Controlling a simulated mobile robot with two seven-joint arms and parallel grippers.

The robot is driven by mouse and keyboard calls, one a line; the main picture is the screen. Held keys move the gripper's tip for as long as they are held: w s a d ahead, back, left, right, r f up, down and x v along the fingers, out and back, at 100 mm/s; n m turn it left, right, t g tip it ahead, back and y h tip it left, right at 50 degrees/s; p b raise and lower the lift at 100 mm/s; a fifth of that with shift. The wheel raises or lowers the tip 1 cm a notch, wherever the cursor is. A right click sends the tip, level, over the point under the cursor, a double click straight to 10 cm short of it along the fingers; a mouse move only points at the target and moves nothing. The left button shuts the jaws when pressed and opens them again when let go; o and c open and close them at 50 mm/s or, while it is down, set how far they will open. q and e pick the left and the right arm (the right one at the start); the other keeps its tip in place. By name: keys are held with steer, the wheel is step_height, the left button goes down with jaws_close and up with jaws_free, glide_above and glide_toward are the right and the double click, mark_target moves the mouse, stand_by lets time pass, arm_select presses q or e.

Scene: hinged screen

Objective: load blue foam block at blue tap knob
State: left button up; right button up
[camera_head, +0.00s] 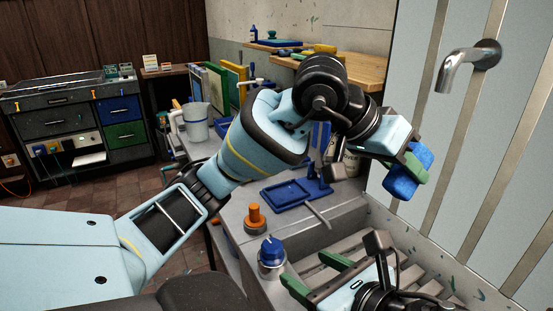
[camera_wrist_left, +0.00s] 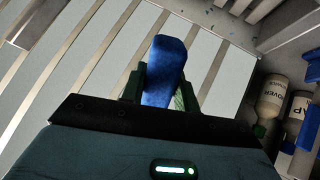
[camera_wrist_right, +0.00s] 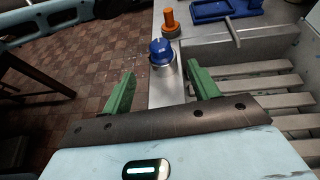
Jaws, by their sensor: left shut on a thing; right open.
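The blue foam block (camera_head: 401,183) is held between the green fingers of my left gripper (camera_head: 414,168), in front of the striped back panel at the right. It also shows in the left wrist view (camera_wrist_left: 165,70), gripped between both fingers. The blue tap knob (camera_head: 271,250) sits on a metal base on the grey counter, left of the slatted basin. It also shows in the right wrist view (camera_wrist_right: 161,50), just beyond the fingertips. My right gripper (camera_head: 316,271) is open and empty, close to the knob on its right side in the head view.
An orange knob (camera_head: 255,218) stands behind the blue one. A blue tray (camera_head: 296,193) and a grey lever (camera_head: 318,215) lie near the slatted basin (camera_head: 430,276). A metal spout (camera_head: 464,66) juts from the panel. Bottles (camera_wrist_left: 272,98) stand beside the basin.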

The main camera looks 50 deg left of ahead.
mark_target(277, 250)
steer(key=x, duration=1.1)
steer(key=shift+s, duration=0.1)
